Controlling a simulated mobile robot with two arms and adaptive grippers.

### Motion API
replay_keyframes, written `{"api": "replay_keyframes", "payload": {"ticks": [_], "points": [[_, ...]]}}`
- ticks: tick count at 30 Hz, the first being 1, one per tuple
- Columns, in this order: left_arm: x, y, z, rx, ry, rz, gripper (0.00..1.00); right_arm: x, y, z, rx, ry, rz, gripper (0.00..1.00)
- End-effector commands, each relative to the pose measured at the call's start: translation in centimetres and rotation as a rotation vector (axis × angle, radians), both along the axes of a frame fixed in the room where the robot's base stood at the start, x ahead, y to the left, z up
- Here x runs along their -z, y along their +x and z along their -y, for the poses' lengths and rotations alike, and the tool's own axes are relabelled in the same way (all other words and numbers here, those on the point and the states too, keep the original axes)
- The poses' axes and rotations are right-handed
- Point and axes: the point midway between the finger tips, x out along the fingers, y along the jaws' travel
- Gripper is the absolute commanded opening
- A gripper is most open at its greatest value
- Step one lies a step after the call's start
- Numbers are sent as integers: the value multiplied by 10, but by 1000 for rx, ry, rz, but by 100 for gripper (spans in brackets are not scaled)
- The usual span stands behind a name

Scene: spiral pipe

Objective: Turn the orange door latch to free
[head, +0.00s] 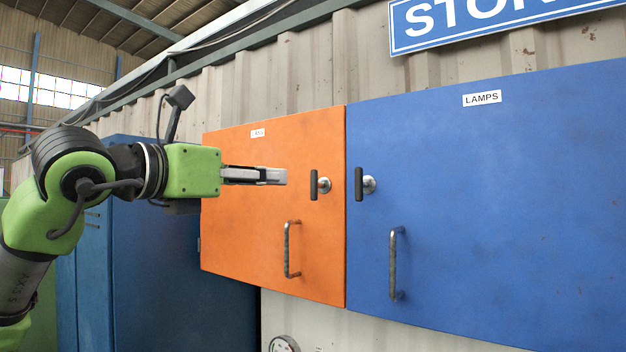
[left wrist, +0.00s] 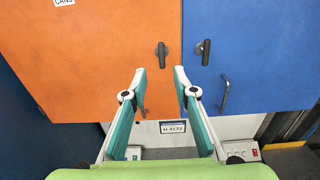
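The orange door (head: 255,225) is closed. Its latch (head: 313,185) is a dark bar on a round metal boss near the door's right edge, standing upright. The latch also shows in the left wrist view (left wrist: 161,55), just beyond and between the fingertips. My left gripper (head: 284,176) is left of the latch in the head view, apart from it. In the left wrist view its two fingers (left wrist: 159,72) are spread with nothing between them. The orange door's bar handle (head: 291,249) is below the latch. My right gripper is not in view.
A blue door (head: 480,200) labelled LAMPS adjoins on the right, with its own upright dark latch (head: 359,184) and bar handle (head: 396,263). A dark blue cabinet (head: 180,290) stands below left. A gauge (head: 284,344) sits under the orange door.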

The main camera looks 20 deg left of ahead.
Motion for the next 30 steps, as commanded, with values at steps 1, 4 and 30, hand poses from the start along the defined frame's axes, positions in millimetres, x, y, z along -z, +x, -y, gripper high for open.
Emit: {"api": "replay_keyframes", "payload": {"ticks": [1, 4, 30], "points": [[-2, 6, 2, 0, 0, -4, 26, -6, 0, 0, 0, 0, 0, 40], [-3, 21, 9, 4, 1, -6, 26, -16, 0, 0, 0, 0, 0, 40], [1, 125, 47, 5, 0, 0, 26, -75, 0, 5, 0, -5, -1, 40]]}}
